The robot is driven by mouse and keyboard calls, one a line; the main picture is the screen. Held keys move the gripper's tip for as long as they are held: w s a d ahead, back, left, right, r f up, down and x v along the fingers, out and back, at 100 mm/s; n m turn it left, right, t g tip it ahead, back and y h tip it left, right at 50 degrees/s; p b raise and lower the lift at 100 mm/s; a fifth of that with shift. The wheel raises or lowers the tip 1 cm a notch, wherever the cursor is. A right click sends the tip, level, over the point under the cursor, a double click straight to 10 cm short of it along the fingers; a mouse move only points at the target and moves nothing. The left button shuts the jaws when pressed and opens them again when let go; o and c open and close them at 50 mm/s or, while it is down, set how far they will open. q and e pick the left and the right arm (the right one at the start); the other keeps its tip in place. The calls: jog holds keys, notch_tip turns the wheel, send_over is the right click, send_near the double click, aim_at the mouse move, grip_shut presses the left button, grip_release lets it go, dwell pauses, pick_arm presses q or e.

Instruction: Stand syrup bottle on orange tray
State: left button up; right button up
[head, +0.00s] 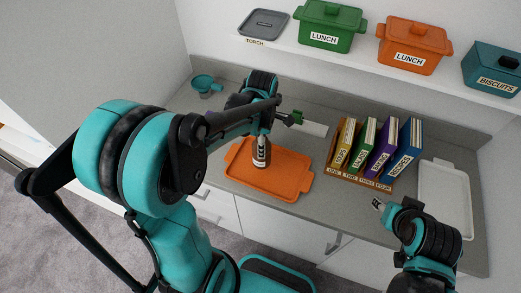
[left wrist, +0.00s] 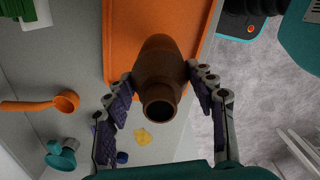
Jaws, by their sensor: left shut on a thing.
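The syrup bottle (head: 261,154) is brown with a pale label and stands upright over the orange tray (head: 238,172) on the counter. In the left wrist view I look down on the neck of the bottle (left wrist: 158,95), with the orange tray (left wrist: 125,20) behind it. My left gripper (head: 262,138) is shut on the bottle, one finger on each side in the left wrist view (left wrist: 160,90). I cannot tell whether the bottle's base touches the tray. My right gripper (head: 379,204) is over the counter's front, right of the tray; its finger gap is unclear.
A rack of several upright books (head: 374,150) stands right of the orange tray, with a pale tray (head: 446,195) beyond. A teal cup (head: 205,84) is at the back left. Lunch boxes (head: 330,26) line the shelf above. An orange scoop (left wrist: 45,104) shows in the left wrist view.

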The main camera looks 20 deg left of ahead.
pick_arm(q)
jog(key=shift+w+a+f+b, duration=0.2)
jog(key=shift+w+a+f, duration=0.1)
jog(key=shift+f, duration=0.65)
jog(key=shift+w+a+f+b, duration=0.25)
jog(key=shift+a+f, duration=0.1)
jog(key=shift+f, duration=0.55)
jog(key=shift+w+a+f+b, duration=0.15)
jog(key=shift+w+a+f, duration=0.15)
jog(key=shift+f, duration=0.65)
jog(key=shift+s+f, duration=0.1)
jog(key=o, duration=1.4)
